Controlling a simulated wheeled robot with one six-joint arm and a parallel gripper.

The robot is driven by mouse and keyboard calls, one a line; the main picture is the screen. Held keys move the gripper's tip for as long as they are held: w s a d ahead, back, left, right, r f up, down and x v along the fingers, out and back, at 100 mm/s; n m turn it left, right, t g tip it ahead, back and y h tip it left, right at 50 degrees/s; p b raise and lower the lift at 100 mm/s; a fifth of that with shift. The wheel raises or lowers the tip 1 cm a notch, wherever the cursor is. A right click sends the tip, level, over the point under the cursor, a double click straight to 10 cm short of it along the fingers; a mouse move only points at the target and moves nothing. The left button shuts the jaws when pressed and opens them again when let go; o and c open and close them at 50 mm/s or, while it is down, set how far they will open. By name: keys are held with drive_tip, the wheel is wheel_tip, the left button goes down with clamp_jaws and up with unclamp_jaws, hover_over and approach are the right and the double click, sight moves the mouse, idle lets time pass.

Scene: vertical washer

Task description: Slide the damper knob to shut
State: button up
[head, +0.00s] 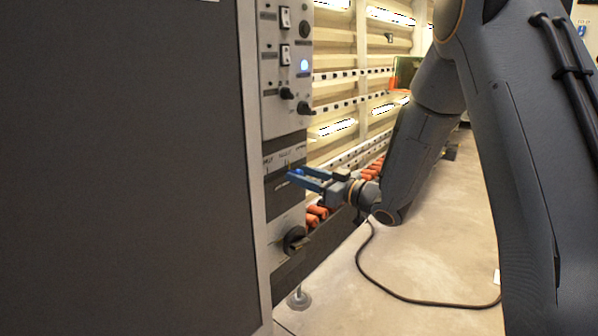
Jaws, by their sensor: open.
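The damper slider panel (279,160) is a grey strip on the machine's narrow control face, with small labels along its top that are too blurred to read surely. My gripper (292,176) reaches in from the right with its two blue fingers apart, one above the other in the picture. Its fingertips are at or very near the slider panel, just below the labels. The damper knob is not clearly seen; the fingers cover that part of the panel. A small bluish spot shows between the fingers, and I cannot tell whether it is the knob. Contact cannot be told.
Above are rocker switches (285,54), a lit blue button (304,65) and black knobs (305,108). Below is a black rotary handle (295,240). A large dark panel (120,170) fills the left. A black cable (420,302) lies on the otherwise open floor.

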sight(267, 181)
drive_tip(key=shift+x, duration=0.8)
clamp_jaws()
drive_tip(key=s+a, duration=0.1)
drive_tip(key=s, duration=0.1)
drive_tip(key=s+a, duration=0.4)
drive_tip(key=s, duration=0.1)
drive_tip(key=shift+a+p, duration=0.15)
drive_tip(key=shift+p, duration=0.2)
unclamp_jaws()
